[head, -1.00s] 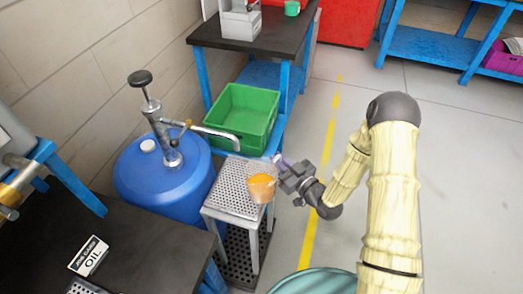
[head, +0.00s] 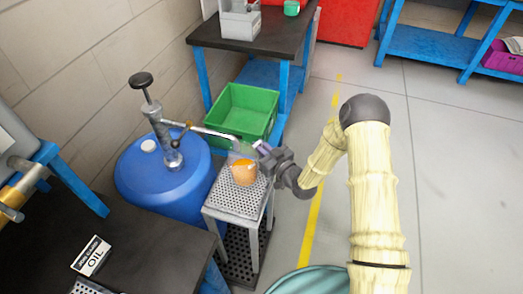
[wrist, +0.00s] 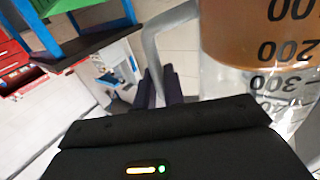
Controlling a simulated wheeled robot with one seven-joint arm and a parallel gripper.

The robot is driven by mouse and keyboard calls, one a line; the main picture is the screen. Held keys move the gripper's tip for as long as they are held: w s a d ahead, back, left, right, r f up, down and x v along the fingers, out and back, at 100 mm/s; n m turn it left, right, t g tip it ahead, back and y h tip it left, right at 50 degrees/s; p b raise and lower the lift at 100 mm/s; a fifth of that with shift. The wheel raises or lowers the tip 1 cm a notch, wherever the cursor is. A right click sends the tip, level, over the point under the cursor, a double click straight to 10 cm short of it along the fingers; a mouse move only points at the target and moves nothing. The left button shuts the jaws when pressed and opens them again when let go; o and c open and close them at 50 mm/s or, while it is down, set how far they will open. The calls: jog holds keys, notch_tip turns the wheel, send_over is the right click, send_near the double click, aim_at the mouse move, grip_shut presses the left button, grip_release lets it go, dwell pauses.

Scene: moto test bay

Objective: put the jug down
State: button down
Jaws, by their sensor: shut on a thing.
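The jug (head: 243,173) is clear with orange liquid in it and looks upright in the head view. It is over the perforated top of the small metal stand (head: 232,207), below the end of the pump spout (head: 215,133). I cannot tell whether its base touches the stand. My gripper (head: 263,150) is at the jug's right side, shut on its handle. In the wrist view the jug's wall (wrist: 255,40) with black volume marks fills the upper right, and its pale handle (wrist: 155,35) runs down to the dark fingers (wrist: 160,88).
The blue drum (head: 160,190) with the hand pump stands left of the stand. A green crate (head: 240,113) sits behind it. A dark bench (head: 150,255) with an oil job card (head: 91,256) is at front left. Open floor lies to the right.

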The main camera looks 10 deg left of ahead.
jog(key=shift+f, duration=1.15)
jog(key=shift+f, duration=0.2)
jog(key=c, duration=1.5)
grip_release()
jog(key=shift+w+r, duration=0.1)
jog(key=shift+r, duration=0.1)
jog(key=shift+s+d+f, duration=0.1)
jog(key=shift+s+d, duration=0.15)
jog(key=b+v, duration=0.1)
jog(key=v, duration=1)
jog(key=shift+s+d, duration=0.15)
jog(key=shift+s, duration=0.1)
